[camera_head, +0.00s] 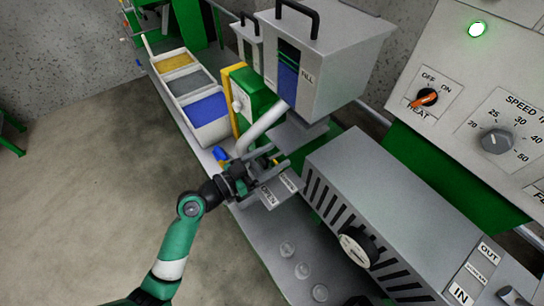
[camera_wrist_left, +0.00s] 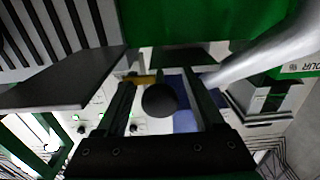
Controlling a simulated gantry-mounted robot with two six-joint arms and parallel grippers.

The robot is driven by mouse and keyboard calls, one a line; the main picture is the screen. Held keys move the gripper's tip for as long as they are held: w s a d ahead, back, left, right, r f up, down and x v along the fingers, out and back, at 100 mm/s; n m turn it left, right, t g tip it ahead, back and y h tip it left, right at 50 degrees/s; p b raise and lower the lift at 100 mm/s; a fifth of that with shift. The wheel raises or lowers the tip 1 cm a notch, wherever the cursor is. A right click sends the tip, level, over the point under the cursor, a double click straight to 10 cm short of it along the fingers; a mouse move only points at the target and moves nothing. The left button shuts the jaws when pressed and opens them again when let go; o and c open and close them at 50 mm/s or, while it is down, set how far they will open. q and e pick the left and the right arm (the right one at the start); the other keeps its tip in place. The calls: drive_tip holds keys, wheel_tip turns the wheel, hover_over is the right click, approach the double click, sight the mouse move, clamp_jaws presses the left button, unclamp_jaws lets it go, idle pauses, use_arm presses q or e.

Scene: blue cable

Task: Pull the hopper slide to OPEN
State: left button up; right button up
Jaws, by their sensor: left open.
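The grey hopper (camera_head: 335,60) with a blue-filled FILL window stands at upper centre in the head view. A grey plate (camera_head: 300,130) shows under it. My left gripper (camera_head: 268,160) is under the hopper's front, near the lower end of a pale tube. In the left wrist view, a dark round knob (camera_wrist_left: 160,100) shows between the open, apart fingers of the gripper (camera_wrist_left: 163,88). The fingers partly hide what the knob is fixed to. My right gripper is not seen.
A grey slotted housing (camera_head: 370,200) with a black knob stands right of the gripper. A tray of yellow, grey and blue material (camera_head: 188,82) lies at upper left. The pale tube (camera_head: 262,128) runs close above the gripper. Small clear discs (camera_head: 302,270) lie on the bench below.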

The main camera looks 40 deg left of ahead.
use_arm(q)
drive_tip(key=shift+c, duration=0.2)
clamp_jaws()
idle(1.1)
